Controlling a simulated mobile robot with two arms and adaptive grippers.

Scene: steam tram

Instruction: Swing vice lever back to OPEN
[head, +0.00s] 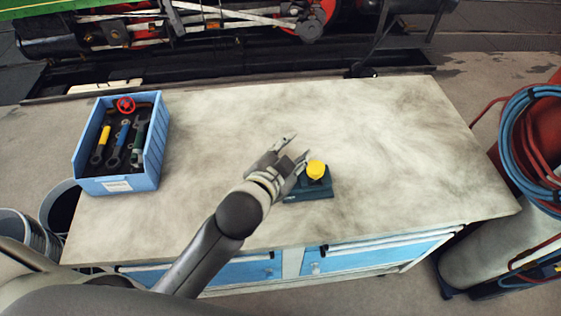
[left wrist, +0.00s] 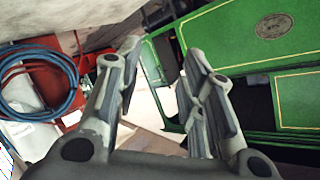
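A small dark teal vice (head: 313,188) stands on the workbench, right of the middle of its front part, with a round yellow part (head: 316,169) on top. I cannot make out a separate lever on it; the gripper and arm cover part of its left side. My left gripper (head: 297,146) is open and empty, just up and to the left of the yellow part; whether it touches the vice I cannot tell. In the left wrist view its fingers (left wrist: 160,55) are spread with nothing between them, and the vice does not show. My right gripper is not in view.
A blue bin (head: 152,172) with tools and a red handwheel stands at the left of the pale workbench (head: 385,130). Blue and red hoses (head: 520,130) hang at the far right. A locomotive (head: 200,28) stands behind the bench.

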